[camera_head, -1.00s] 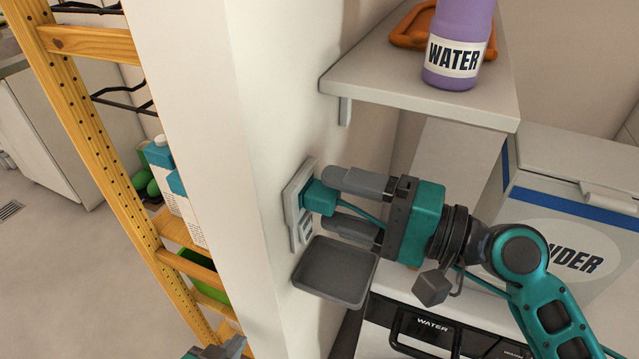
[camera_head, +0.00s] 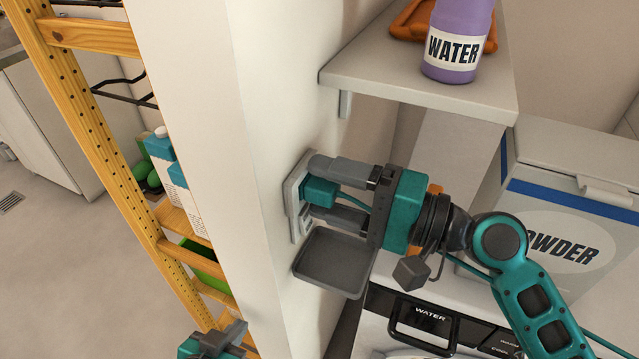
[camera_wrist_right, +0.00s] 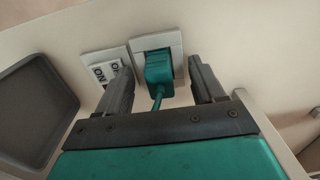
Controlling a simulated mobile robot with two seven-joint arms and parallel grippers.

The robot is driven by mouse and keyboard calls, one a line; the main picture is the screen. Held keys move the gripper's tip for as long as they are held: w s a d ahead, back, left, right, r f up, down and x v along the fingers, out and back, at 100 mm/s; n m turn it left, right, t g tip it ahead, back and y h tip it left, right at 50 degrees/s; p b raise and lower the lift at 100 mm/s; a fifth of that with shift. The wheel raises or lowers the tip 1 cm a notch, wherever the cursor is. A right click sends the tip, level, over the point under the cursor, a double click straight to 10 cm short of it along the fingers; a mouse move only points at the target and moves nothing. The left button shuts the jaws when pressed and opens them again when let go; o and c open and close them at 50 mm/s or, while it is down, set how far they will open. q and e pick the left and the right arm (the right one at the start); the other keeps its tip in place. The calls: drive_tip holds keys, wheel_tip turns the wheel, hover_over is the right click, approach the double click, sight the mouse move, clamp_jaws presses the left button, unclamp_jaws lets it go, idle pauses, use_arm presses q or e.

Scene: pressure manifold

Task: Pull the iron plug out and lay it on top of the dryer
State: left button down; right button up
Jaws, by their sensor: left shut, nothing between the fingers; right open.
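The iron plug (camera_head: 319,191) is teal with a teal cord and sits in the wall socket (camera_head: 294,184) on the side of the white wall. The plug also shows in the right wrist view (camera_wrist_right: 158,68), seated in its socket plate. My right gripper (camera_head: 308,188) is open, with one finger on either side of the plug and gaps between. My left gripper (camera_head: 222,340) is at the bottom edge of the head view, shut and empty, away from the plug. The dryer's top is not clearly identifiable; a white machine with a WATER drawer (camera_head: 425,318) shows at the lower right.
A grey tray (camera_head: 330,262) juts from the wall below the socket. A shelf (camera_head: 420,85) with a purple water bottle (camera_head: 458,45) is above my right gripper. A powder box (camera_head: 565,195) stands at the right. A wooden rack (camera_head: 95,130) is at the left.

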sight(336, 194)
idle(0.5)
clamp_jaws()
idle(0.6)
drive_tip(key=shift+d, duration=0.25)
drive_tip(key=shift+s+d, duration=0.25)
drive_tip(key=shift+d, duration=0.4)
drive_tip(key=shift+b+v, duration=0.95)
drive_tip(key=shift+v, duration=1.15)
drive_tip(key=shift+s, duration=0.1)
